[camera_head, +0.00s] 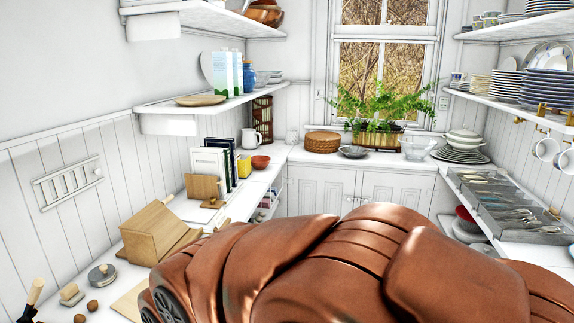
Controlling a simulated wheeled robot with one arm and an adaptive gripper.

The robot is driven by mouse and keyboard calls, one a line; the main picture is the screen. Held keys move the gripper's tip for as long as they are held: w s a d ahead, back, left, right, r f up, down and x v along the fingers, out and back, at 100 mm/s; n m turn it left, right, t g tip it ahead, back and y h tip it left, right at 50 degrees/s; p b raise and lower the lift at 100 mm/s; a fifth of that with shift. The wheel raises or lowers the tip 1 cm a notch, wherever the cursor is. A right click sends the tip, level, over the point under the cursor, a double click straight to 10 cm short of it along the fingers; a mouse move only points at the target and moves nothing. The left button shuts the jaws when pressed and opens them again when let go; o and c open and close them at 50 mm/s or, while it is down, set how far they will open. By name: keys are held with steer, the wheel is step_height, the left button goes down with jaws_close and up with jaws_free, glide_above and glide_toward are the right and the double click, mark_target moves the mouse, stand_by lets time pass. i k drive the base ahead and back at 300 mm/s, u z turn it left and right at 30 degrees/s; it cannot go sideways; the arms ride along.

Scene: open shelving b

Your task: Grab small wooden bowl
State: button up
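A small reddish-brown bowl (261,162) stands upright on the left counter, near the back corner. It is the likeliest match for the small wooden bowl, but I cannot tell its material for sure. It looks empty, though its inside is small in view. My gripper is not in view, so I cannot see its fingers or its distance from the bowl. The lower middle of the view is blocked close to the camera, hiding part of the counters and the floor.
A white pitcher (251,138), a yellow box (243,166) and upright books (212,163) stand near the bowl. A wooden box (158,232) sits nearer on the left counter. A shelf (186,103) overhangs that counter. A cutlery tray (508,206) lies on the right counter.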

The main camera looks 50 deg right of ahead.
mark_target(258, 163)
steer(key=z, duration=2)
steer(key=k, duration=0.6)
steer(key=z, duration=0.65)
steer(key=i, duration=2.75)
steer(key=u, duration=1)
steer(key=i, duration=1.25)
steer(key=u, duration=1.6)
steer(key=i, duration=0.55)
steer(key=u, duration=0.25)
